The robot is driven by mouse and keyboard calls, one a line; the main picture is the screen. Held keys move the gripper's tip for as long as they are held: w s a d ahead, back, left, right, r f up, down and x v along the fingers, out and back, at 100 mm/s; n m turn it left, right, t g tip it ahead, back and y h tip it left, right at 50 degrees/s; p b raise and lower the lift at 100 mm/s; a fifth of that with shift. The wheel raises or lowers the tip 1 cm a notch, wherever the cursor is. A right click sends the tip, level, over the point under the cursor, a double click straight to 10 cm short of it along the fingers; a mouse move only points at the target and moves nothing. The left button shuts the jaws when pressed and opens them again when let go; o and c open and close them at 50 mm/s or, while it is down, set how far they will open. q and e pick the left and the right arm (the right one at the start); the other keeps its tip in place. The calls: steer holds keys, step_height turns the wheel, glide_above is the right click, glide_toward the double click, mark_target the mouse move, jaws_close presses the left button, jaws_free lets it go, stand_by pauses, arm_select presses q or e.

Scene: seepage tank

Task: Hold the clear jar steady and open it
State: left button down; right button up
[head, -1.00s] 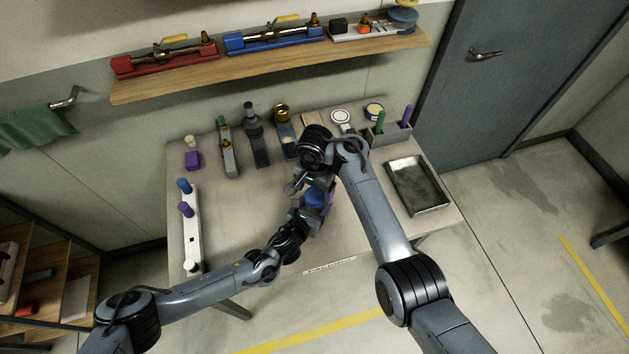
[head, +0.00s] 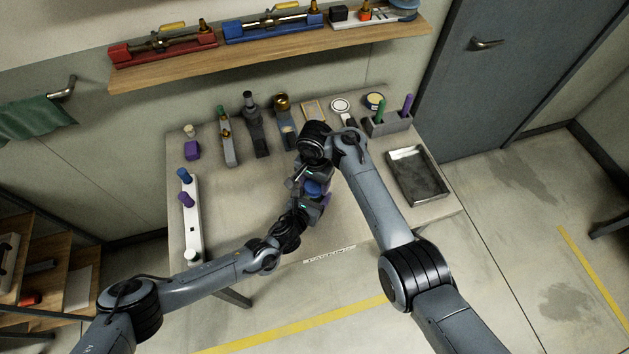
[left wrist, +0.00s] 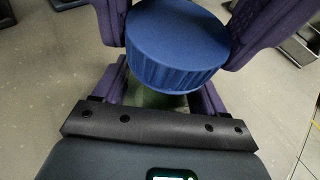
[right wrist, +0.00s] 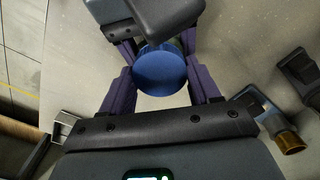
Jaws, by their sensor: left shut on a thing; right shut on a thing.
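The clear jar has a ribbed blue lid (left wrist: 178,45); a little of its greenish clear body (left wrist: 155,97) shows below the lid in the left wrist view. My left gripper (head: 318,204) is shut on the jar body, which its fingers mostly hide. My right gripper (head: 309,180) is shut on the blue lid, with a purple finger on each side of it in the right wrist view (right wrist: 160,78). The lid sits on the jar, and the two grippers are close together above the table.
The table (head: 240,215) has free room at its front left. A white rack (head: 190,225) stands at its left, a grey tray (head: 417,174) at its right. Several tools and fittings line the back, with a grey block (head: 388,126) of coloured pegs.

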steer(key=n, duration=0.8)
steer(key=shift+n, duration=0.4)
steer(key=n, duration=2)
steer(key=shift+r, duration=0.1)
steer(key=n, duration=0.6)
steer(key=shift+n, duration=0.4)
steer(key=n, duration=0.6)
steer(key=shift+n, duration=0.3)
steer(key=n, duration=1.1)
steer(key=shift+n, duration=0.4)
steer(key=shift+r, duration=0.35)
steer(key=shift+r, duration=0.75)
